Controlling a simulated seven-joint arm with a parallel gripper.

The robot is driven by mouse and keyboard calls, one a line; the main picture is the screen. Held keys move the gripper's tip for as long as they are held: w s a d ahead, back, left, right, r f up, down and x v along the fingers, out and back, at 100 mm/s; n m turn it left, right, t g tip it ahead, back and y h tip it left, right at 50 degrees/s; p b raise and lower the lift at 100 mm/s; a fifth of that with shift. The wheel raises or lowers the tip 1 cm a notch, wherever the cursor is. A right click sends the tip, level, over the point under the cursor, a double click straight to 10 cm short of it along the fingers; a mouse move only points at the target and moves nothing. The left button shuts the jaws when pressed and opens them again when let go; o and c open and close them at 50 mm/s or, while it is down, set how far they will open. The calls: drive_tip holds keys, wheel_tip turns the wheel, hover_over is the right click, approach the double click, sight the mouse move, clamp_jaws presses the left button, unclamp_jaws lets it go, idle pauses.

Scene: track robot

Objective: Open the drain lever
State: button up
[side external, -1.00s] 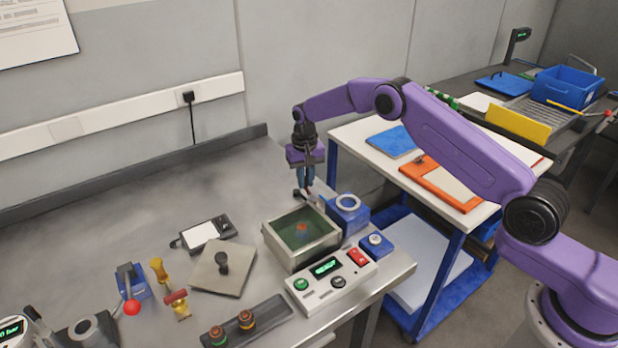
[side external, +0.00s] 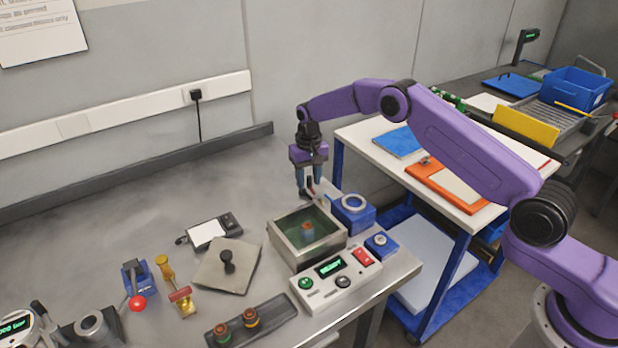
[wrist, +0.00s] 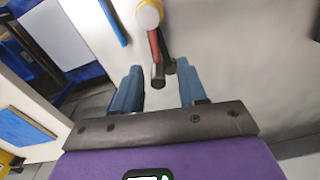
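The metal basin (side external: 275,238) stands near the front right edge of the bench, with greenish liquid and an orange-topped part (side external: 307,230) inside. A small lever with a red sleeve and dark end (wrist: 154,50) shows in the wrist view, which I take as the drain lever. In the side view it is small and partly hidden behind the basin's back edge. My gripper (side external: 309,192) points down there. In the wrist view my gripper (wrist: 158,88) is open, with the lever's dark end between its two blue fingers. I cannot tell whether either finger touches it.
A blue block with a ring (side external: 352,212) stands close right of the gripper. A control box (side external: 335,280) with a green display is in front of the basin. A square plate with a knob (side external: 227,268) lies to the left. The bench behind is clear.

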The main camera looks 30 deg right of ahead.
sight(309, 176)
wheel_tip(309, 176, up, 18)
drive_tip(key=shift+f, duration=0.25)
idle(0.4)
idle(0.3)
drive_tip(key=s+a+r+n, duration=0.3)
drive_tip(key=s+a+n, duration=0.1)
drive_tip(key=s, duration=0.7)
drive_tip(key=s+a+r+n, duration=0.3)
drive_tip(key=s+a, duration=0.1)
drive_tip(key=s, duration=0.7)
drive_tip(key=s+d+f+n, duration=0.1)
drive_tip(key=s+d, duration=0.3)
drive_tip(key=s, duration=0.5)
drive_tip(key=s+d+f+n, duration=0.2)
drive_tip(key=s+d+n, duration=0.2)
drive_tip(key=s, duration=0.5)
drive_tip(key=s+d+f+n, duration=0.2)
drive_tip(key=s+d, duration=0.2)
drive_tip(key=s, duration=0.5)
drive_tip(key=shift+f, duration=0.15)
